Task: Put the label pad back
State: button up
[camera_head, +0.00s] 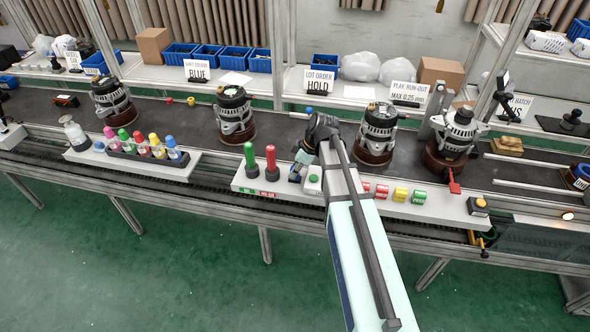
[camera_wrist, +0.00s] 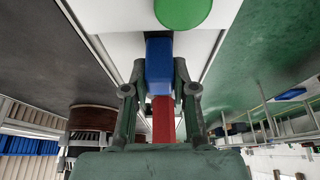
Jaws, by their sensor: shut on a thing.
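My gripper (camera_wrist: 158,95) is shut on a blue block (camera_wrist: 159,62), which sits between its fingers in the wrist view. A red strip (camera_wrist: 163,120) shows below the block, between the fingers; I cannot tell whether it belongs to it. In the head view my gripper (camera_head: 298,170) is low over the white ledge, left of a green button (camera_head: 313,179). My own arm hides part of the ledge there. I cannot tell whether the blue block is the label pad.
A green-handled tool (camera_head: 250,160) and a red-handled one (camera_head: 271,163) stand upright just left of my gripper. Several colored bottles (camera_head: 140,144) stand farther left. Alternators (camera_head: 235,114) stand on the dark conveyor behind. A red lever (camera_head: 454,187) sticks out at the right.

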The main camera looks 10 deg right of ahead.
jog(key=o, duration=1.1)
jog(key=shift+c, duration=0.2)
jog(key=shift+r, duration=0.1)
